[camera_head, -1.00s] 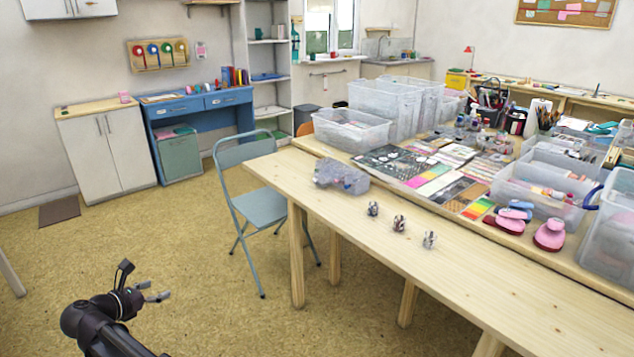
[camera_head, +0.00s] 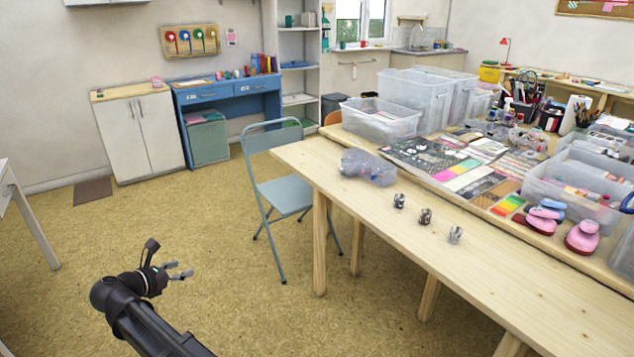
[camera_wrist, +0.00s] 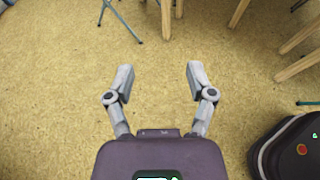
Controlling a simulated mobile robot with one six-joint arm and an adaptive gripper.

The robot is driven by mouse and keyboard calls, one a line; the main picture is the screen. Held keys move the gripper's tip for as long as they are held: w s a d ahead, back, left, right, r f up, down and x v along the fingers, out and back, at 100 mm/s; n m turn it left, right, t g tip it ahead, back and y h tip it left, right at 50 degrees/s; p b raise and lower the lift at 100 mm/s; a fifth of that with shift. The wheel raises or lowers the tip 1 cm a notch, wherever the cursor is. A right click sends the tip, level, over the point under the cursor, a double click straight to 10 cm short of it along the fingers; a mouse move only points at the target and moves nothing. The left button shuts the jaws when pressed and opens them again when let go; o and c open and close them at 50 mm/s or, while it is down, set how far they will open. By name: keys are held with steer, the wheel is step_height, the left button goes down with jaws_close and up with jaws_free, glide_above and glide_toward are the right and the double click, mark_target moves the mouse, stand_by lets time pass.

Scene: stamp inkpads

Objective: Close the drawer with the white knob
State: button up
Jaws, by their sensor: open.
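I cannot make out a white knob for certain in any view. A white table or desk (camera_head: 7,186) is cut off by the left edge of the head view, with a drawer-like front and a slanting leg. The blue desk (camera_head: 222,92) at the back wall has two drawer fronts, a left one (camera_head: 205,95) and a right one (camera_head: 250,88); both look shut. My gripper (camera_head: 183,270) is low at the lower left of the head view, over open floor and away from all furniture. In the wrist view my gripper (camera_wrist: 160,82) is open and empty, its fingers wide apart.
A grey-blue folding chair (camera_head: 284,194) stands between my arm and the long wooden table (camera_head: 440,250). A white cabinet (camera_head: 140,138) stands left of the blue desk, with a brown mat (camera_head: 93,190) beside it. The floor (camera_head: 110,240) in between is clear.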

steer(key=shift+w+d+f, duration=0.1)
steer(key=shift+d, duration=0.25)
steer(key=c, duration=0.3)
steer(key=shift+w+d+f+m, duration=0.15)
steer(key=shift+d+m, duration=0.15)
steer(key=shift+d, duration=0.2)
jaws_close()
steer(key=w+d+f+m+g, duration=0.15)
steer(key=d+m, duration=0.25)
steer(key=d, duration=0.5)
steer(key=d+f+m+g, duration=0.3)
steer(key=d+m, duration=0.2)
steer(key=d, duration=0.4)
steer(key=d+f+m+g, duration=0.3)
steer(key=d+m, duration=0.1)
steer(key=d, duration=0.5)
steer(key=s+d+f+m+g+y, duration=0.1)
steer(key=s+d+m+g+y, duration=0.1)
steer(key=s+d+m, duration=0.3)
steer(key=s+d+f+m+g+y, duration=0.2)
steer(key=s+d+m+y, duration=0.3)
steer(key=d+m, duration=0.6)
steer(key=shift+s+d+f, duration=0.25)
steer(key=shift+s+d, duration=0.15)
steer(key=shift+d, duration=1.75)
steer(key=shift+s, duration=0.1)
